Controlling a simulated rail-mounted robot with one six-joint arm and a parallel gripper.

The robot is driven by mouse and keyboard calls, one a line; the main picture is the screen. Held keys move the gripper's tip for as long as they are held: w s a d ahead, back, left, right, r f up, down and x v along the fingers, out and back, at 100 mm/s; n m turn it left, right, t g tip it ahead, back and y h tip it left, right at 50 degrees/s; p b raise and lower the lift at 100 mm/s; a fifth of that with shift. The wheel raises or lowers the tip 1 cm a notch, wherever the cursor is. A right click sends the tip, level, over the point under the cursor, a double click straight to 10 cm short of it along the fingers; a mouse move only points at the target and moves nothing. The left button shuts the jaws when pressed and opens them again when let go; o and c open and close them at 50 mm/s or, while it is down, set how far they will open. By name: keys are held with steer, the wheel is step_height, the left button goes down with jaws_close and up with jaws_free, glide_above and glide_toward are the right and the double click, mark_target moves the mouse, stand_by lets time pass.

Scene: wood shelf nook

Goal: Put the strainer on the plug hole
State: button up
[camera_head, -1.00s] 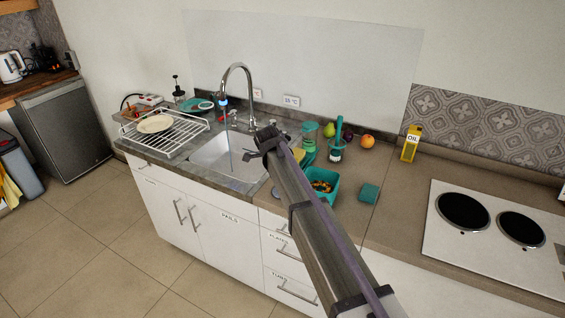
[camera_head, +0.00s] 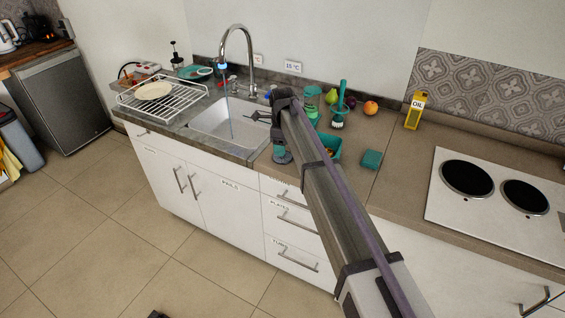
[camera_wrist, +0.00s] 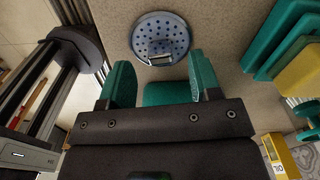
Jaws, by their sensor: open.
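The strainer (camera_wrist: 160,38), a round grey-blue disc with many small holes and a raised handle, lies flat on the counter in the wrist view. In the head view its edge shows as a grey-blue spot (camera_head: 283,158) near the counter's front edge, right of the sink. My gripper (camera_wrist: 160,62) has its two teal fingers apart and nothing between them; the strainer lies just past the fingertips. In the head view my gripper (camera_head: 280,140) is above the strainer, partly hidden by my arm. The sink (camera_head: 212,122) is left of it; its plug hole cannot be made out.
Water runs from the tap (camera_head: 238,30) into the sink. A wire rack (camera_head: 180,105) with a plate (camera_head: 153,90) stands left. A teal container (camera_head: 330,145) is partly behind my arm. A teal block (camera_head: 372,159), an oil bottle (camera_head: 414,110) and a hob (camera_head: 490,190) are right.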

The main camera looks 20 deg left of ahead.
step_height(320, 180, down, 3)
steer(key=shift+f+b, duration=0.15)
steer(key=shift+b, duration=0.7)
steer(key=shift+r, duration=0.25)
jaws_close()
